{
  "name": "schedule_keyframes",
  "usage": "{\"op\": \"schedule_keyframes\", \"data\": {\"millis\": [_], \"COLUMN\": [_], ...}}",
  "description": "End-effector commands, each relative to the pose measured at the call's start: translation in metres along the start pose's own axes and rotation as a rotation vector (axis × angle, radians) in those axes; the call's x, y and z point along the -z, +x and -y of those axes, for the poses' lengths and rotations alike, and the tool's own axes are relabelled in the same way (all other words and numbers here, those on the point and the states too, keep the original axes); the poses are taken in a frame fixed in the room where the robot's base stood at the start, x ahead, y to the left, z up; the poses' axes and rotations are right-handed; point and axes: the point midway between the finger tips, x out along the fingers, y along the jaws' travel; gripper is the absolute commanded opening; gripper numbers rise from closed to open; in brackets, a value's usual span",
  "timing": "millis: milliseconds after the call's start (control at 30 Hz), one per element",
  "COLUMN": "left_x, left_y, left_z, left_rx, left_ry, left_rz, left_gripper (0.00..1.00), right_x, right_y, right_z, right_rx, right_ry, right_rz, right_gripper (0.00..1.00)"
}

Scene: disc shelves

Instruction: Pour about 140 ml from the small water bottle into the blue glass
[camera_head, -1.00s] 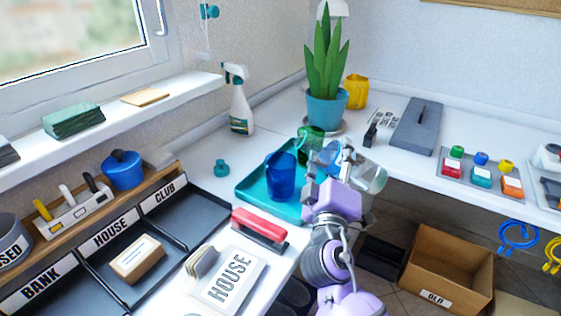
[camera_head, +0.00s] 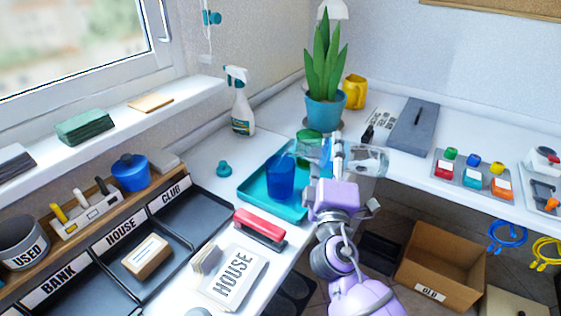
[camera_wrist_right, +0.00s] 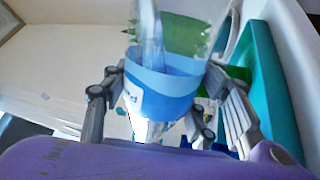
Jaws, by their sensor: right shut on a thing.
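The small water bottle (camera_head: 370,160) is clear, with a blue label that shows in the right wrist view (camera_wrist_right: 170,85). My right gripper (camera_head: 338,152) is shut around its label. The bottle lies nearly horizontal in the air, its base to the right and its neck end to the left. The neck end is near and above the blue glass (camera_head: 280,178), which stands upright on the teal tray (camera_head: 258,201). I cannot make out a stream of water or the level in the glass. My left gripper is out of view.
A green glass (camera_head: 309,137) stands behind the bottle, partly hidden. A potted plant (camera_head: 325,108) and a spray bottle (camera_head: 241,108) stand farther back. A red stapler (camera_head: 260,229) lies in front of the tray. A small teal object (camera_head: 223,168) lies left of it.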

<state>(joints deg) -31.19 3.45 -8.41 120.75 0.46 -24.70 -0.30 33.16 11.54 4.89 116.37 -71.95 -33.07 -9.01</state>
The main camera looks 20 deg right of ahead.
Motion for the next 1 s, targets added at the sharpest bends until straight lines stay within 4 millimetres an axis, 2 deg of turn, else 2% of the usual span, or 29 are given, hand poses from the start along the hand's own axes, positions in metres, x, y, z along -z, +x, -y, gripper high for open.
{"op": "schedule_keyframes", "data": {"millis": [333, 1000], "left_x": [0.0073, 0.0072], "left_y": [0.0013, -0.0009], "left_z": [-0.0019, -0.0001], "left_rx": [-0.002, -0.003], "left_ry": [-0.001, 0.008], "left_rz": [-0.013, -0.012], "left_gripper": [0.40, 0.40], "right_x": [-0.0016, -0.0041], "right_y": [0.0010, 0.0013], "right_z": [-0.0025, -0.0031], "right_rx": [-0.004, -0.003], "right_ry": [-0.010, -0.032], "right_rz": [-0.004, -0.010], "right_gripper": [0.08, 0.08]}}
